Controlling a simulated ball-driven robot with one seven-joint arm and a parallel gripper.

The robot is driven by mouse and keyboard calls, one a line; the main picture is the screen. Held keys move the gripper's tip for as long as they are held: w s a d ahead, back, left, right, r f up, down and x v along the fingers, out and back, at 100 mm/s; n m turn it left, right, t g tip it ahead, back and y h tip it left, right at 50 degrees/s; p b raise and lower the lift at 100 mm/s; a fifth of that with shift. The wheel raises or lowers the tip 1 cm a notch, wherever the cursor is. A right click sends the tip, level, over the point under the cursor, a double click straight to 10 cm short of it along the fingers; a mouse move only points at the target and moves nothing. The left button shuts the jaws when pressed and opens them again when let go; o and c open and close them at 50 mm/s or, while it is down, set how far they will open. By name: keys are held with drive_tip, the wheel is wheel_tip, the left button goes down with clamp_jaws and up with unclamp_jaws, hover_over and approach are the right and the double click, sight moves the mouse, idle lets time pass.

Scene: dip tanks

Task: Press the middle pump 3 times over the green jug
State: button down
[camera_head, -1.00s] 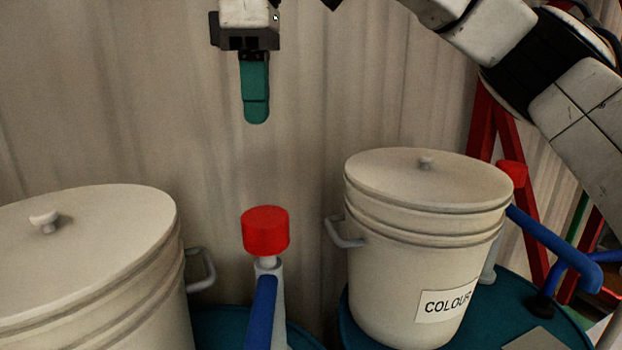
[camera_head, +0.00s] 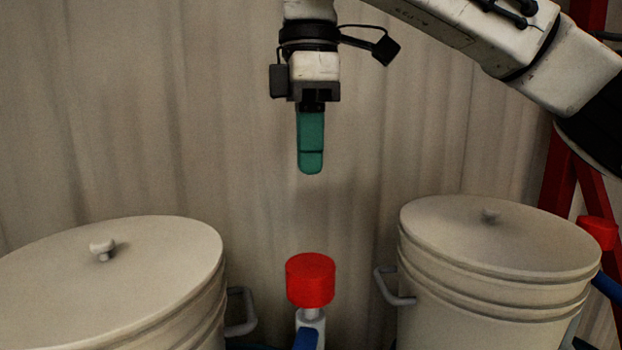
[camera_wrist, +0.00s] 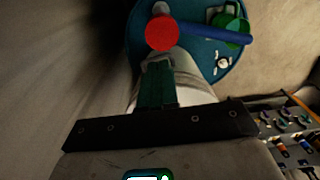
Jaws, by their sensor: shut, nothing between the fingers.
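The pump between the two large pails has a red round cap (camera_head: 310,280) on a pale neck and a blue spout (camera_head: 306,339). In the wrist view its red cap (camera_wrist: 161,33) shows ahead of my fingertips, and the blue spout (camera_wrist: 205,34) runs right. The green jug (camera_wrist: 231,20) is on the teal drum top, beside and partly behind the spout's end; it is not visible in the head view. My gripper (camera_head: 311,170) points down with its green fingers shut and empty. It hangs above the red cap, with a clear gap between.
Lidded cream pails stand left (camera_head: 120,285) and right (camera_head: 495,260) of the pump. Another red pump cap (camera_head: 597,232) is at the right edge. A pale corrugated wall (camera_head: 180,110) is behind. The wrist view shows a cluttered rack (camera_wrist: 295,130) at lower right.

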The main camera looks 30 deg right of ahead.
sight(310, 263)
wheel_tip(310, 263, down, 12)
drive_tip(key=shift+f, duration=0.2)
idle(0.4)
